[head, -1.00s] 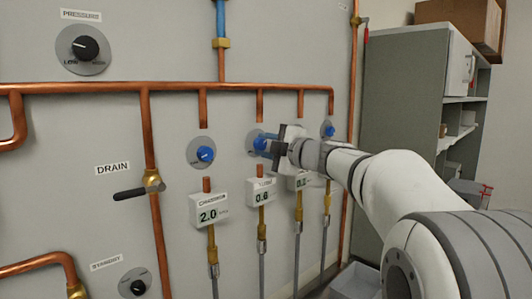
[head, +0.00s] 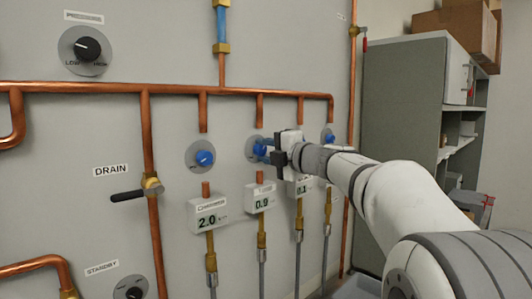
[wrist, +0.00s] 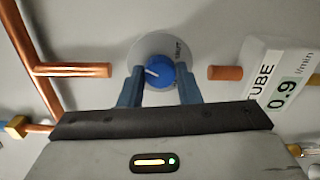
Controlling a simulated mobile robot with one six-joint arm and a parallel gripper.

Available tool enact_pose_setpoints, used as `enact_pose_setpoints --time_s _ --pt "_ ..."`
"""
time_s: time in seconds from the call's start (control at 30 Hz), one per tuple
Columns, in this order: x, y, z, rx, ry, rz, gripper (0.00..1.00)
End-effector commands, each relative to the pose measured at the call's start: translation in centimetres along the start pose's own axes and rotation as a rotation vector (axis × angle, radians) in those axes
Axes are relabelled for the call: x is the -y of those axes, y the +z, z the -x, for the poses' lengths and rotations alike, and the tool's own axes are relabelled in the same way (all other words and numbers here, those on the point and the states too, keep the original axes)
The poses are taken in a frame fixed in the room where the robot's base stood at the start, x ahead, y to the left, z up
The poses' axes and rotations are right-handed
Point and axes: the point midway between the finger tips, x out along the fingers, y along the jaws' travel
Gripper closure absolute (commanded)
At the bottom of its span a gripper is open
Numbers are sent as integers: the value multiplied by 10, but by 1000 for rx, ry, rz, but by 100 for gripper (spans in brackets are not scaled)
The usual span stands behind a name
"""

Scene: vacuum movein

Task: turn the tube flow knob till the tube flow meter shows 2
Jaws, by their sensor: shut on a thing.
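The tube flow knob (wrist: 159,72) is a blue dial with a white pointer line on a round grey plate, between my gripper's fingers in the wrist view. In the head view the knob (head: 258,150) is partly hidden by my gripper (head: 268,150). My gripper (wrist: 160,90) is shut on the knob, one blue finger on each side. The tube flow meter (wrist: 280,85) is a white box labelled TUBE and reads 0.9 l/min. In the head view the meter (head: 260,198) also shows 0.9.
A blue knob (head: 200,155) and a meter (head: 208,214) reading 2.0 are to the left. To the right are a meter (head: 300,188) reading 0.1 and another blue knob (head: 328,136). Copper pipes (head: 110,87) cross the panel. A drain lever (head: 130,195) sticks out lower left.

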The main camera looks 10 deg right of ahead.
Motion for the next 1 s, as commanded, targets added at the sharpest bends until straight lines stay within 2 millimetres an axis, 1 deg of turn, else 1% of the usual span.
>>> enact_pose_setpoints --time_s 0.17,0.2,0.4,0.47,0.67,0.77,0.87,1.0 --pt "2 0 0 -1 -3 -1 92" --pt "2 0 0 -1 -3 -2 68" --pt "1 0 0 -1 -2 -2 52" --pt "1 0 0 -1 -1 -2 48" --pt "1 0 0 0 -1 -1 48" --pt "1 0 6 1 0 -1 48" --pt "2 1 19 3 0 1 48" --pt "2 1 44 4 1 0 48"
